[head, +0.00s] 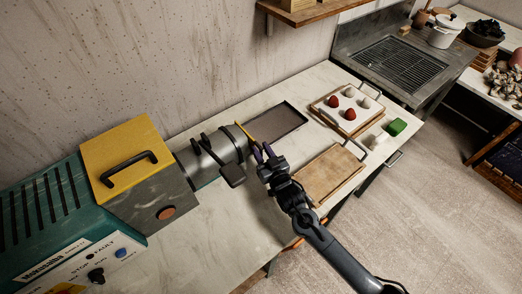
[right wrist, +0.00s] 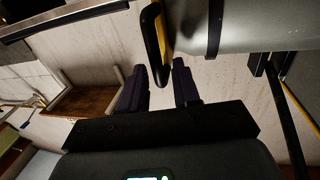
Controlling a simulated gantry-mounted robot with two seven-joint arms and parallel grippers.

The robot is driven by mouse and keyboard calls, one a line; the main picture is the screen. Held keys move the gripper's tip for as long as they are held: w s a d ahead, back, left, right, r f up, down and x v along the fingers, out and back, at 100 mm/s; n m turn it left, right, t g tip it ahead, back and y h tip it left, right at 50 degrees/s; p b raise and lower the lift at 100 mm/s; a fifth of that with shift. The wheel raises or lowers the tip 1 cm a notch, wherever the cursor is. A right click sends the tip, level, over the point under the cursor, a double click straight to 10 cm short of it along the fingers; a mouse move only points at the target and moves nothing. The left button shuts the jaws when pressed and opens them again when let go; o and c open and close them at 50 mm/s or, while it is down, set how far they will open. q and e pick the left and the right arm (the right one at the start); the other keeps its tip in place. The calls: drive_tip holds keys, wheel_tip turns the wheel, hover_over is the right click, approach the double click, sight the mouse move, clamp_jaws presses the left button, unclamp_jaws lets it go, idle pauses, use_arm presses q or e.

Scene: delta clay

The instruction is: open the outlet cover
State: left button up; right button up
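The clay machine's grey barrel (head: 222,147) ends at the right in an outlet. A yellow-and-black piece at that end, apparently the outlet cover's edge or handle (head: 243,130), stands beside the barrel. It also shows close up in the right wrist view (right wrist: 153,45). My right gripper (head: 262,152) is just right of the outlet end. The cover's far side is hidden. My left gripper is not in view.
The yellow hopper lid (head: 122,150) and green motor housing (head: 50,215) stand left. A dark tray (head: 292,112) lies behind the gripper, and a wooden board (head: 332,172) lies right. A tray of balls (head: 325,115) is farther back.

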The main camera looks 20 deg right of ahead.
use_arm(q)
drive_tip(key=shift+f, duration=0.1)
use_arm(e)
drive_tip(key=shift+w, duration=0.35)
clamp_jaws()
